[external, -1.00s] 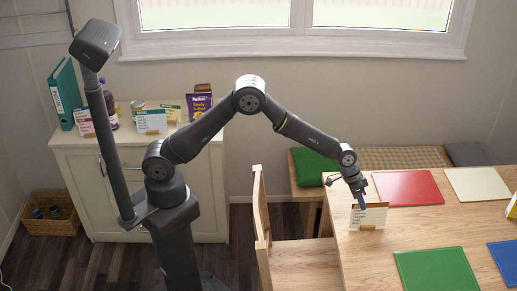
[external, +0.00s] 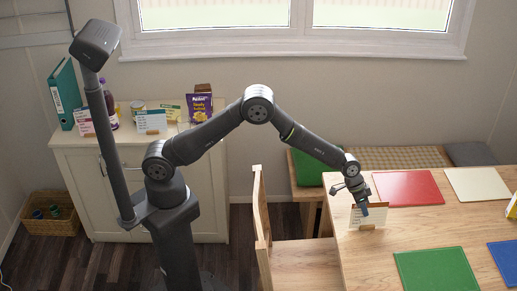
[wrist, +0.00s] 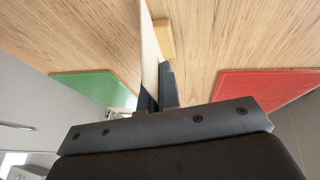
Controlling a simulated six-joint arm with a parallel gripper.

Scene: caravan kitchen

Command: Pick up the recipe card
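The recipe card (external: 369,218) is a white card with an orange-brown top edge. It stands in a small wooden holder (external: 368,227) at the table's left end. My gripper (external: 362,211) is at its upper left part, pointing down. In the wrist view the card (wrist: 151,50) shows nearly edge-on between the two fingers of my gripper (wrist: 158,92). The fingers are close together, one on each side, and look shut on it. The holder also shows in the wrist view (wrist: 164,38). The fingers hide part of the card.
A red mat (external: 407,188), a white mat (external: 478,184), a green mat (external: 436,270) and a blue mat (external: 507,255) lie on the table (external: 440,228). A wooden chair (external: 262,225) stands left of it. Similar cards, such as a white-green one (external: 151,121), stand on the cabinet (external: 62,139).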

